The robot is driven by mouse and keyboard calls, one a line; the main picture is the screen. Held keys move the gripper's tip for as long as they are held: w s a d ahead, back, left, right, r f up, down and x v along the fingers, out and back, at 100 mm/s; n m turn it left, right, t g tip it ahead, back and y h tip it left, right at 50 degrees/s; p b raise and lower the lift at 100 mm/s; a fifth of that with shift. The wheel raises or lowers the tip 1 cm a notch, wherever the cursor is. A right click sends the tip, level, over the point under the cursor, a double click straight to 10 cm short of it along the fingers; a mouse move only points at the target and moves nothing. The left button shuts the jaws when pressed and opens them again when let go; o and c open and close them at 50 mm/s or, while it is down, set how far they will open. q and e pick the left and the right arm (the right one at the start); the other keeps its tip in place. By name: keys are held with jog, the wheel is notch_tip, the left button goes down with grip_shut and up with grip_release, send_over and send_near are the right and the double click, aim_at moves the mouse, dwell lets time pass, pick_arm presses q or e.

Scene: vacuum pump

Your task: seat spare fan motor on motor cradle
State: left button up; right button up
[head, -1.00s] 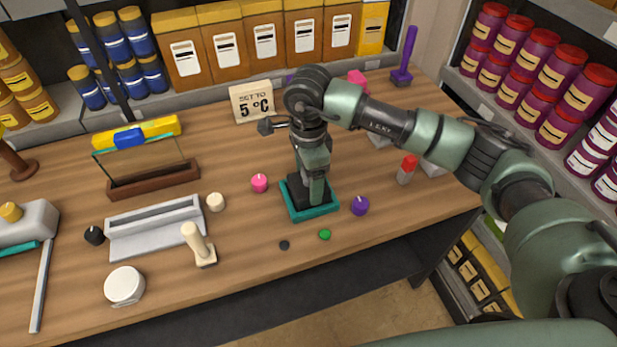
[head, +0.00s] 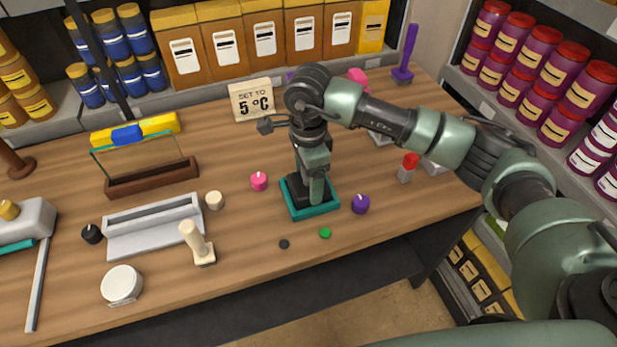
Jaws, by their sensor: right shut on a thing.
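My right gripper (head: 316,188) points down over the teal square base (head: 327,212) near the middle of the table. It is shut on a black block-like part, which I take as the spare fan motor (head: 296,190). The motor sits within the outline of the teal base, which I take as the motor cradle. The fingers cover much of the motor, and I cannot tell whether it rests fully on the cradle. My left gripper is not in view.
A pink knob (head: 259,181) stands left of the cradle and a purple knob (head: 360,204) right of it. A black disc (head: 284,244) and a green button (head: 325,233) lie in front. A sign (head: 251,100) stands behind.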

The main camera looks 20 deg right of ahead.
jog(key=shift+f+b, duration=0.1)
jog(key=shift+b, duration=0.3)
dwell(0.5)
dwell(0.3)
jog(key=o, duration=2.1)
jog(key=shift+o, duration=0.3)
jog(key=shift+r+p, duration=1.85)
jog(key=shift+r, duration=2.65)
